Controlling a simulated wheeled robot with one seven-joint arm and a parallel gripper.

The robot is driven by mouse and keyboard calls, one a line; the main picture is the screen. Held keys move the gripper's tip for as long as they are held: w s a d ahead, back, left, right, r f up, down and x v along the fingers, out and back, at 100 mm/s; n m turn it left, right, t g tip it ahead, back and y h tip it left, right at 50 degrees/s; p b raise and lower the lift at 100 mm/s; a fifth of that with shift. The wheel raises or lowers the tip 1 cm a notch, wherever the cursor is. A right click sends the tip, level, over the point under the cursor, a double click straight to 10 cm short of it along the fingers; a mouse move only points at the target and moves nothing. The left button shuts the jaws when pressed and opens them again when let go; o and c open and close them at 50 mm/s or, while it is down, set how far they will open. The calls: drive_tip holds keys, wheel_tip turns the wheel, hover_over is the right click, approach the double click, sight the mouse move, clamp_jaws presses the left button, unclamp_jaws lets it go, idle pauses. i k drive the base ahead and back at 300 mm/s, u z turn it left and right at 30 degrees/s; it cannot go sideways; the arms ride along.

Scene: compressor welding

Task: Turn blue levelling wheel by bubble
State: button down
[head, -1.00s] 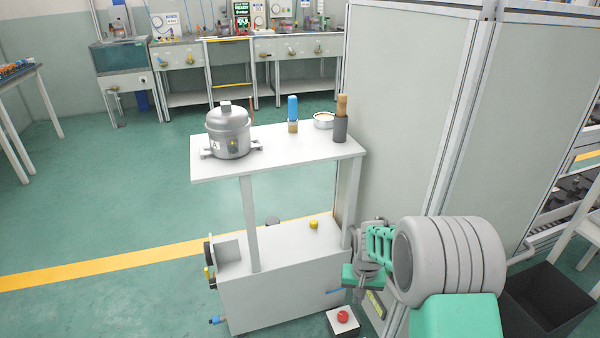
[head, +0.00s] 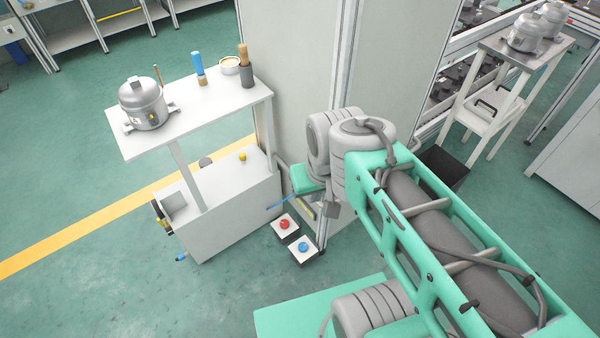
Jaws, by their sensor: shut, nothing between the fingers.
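A blue round knob (head: 303,247) sits on a small white box low on the right of the white cart in the head view. It looks like the blue wheel, but I cannot confirm that it turns. A short yellow-green strip (head: 306,209), perhaps the bubble vial, shows above it, partly covered. A thin blue rod (head: 280,201) lies left of the strip. My grey wrist joints and green arm cover the area just above and behind.
A red button (head: 284,224) on another white box is beside the blue knob. The white cart (head: 190,165) carries a metal pot (head: 142,103), a blue-topped bottle (head: 198,68) and a brush holder (head: 246,76). A tall grey panel (head: 300,60) stands behind. Floor is clear at lower left.

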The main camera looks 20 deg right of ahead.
sight(302, 246)
drive_tip(key=z, duration=0.15)
drive_tip(key=k, duration=1.45)
drive_tip(key=u, duration=0.25)
drive_tip(key=i, duration=0.5)
drive_tip(key=z, duration=0.05)
